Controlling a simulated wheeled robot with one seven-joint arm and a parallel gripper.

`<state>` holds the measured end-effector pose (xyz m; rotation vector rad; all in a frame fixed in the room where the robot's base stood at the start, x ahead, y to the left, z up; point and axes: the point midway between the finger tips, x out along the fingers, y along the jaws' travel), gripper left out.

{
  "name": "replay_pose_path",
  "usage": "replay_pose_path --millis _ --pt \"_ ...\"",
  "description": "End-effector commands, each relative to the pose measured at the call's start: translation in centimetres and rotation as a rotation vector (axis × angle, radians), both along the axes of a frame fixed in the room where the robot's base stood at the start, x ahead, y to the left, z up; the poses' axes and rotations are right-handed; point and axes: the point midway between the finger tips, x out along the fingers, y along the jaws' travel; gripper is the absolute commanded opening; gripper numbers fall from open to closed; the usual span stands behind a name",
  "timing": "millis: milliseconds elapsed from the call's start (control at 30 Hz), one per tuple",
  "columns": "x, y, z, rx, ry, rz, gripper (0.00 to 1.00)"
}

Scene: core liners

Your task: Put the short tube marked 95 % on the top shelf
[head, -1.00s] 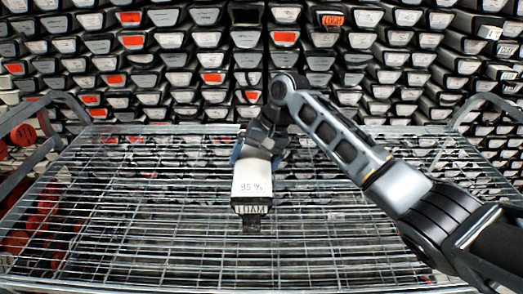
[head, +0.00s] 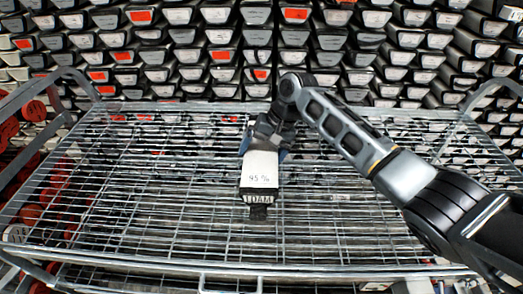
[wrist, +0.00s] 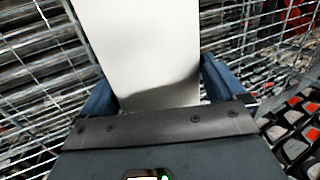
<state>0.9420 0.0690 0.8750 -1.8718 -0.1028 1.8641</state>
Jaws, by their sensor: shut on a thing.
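The short tube marked 95 % (head: 260,170) is white with a dark end that reads "LDAM". It shows over the wire top shelf (head: 150,215) in the head view, its marked end towards me. My gripper (head: 265,145) is shut on its far end. In the wrist view the pale tube (wrist: 150,50) lies between the two blue fingers of my gripper (wrist: 160,95). I cannot tell whether the tube touches the shelf wires or is held just above them.
A wall of stacked core liners (head: 220,50) with white and red labels stands behind the shelf. Curved metal rails (head: 75,85) rise at the shelf's sides. Red-ended tubes (head: 30,215) lie at the lower left. The shelf is bare around the tube.

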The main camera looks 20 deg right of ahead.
Motion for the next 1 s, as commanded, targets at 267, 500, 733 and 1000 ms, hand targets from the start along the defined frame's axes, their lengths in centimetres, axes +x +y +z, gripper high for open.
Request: replay_pose_path --millis 267,500,733,1000 --pt "0.1 0.0 -0.4 0.001 -0.003 0.001 0.14" --pt "0.0 0.0 -0.6 -0.001 0.001 0.000 1.00" --pt "0.1 -0.1 0.8 -0.003 -0.003 0.001 1.00" --pt "-0.3 -2.1 5.5 0.001 -0.004 0.000 1.00"
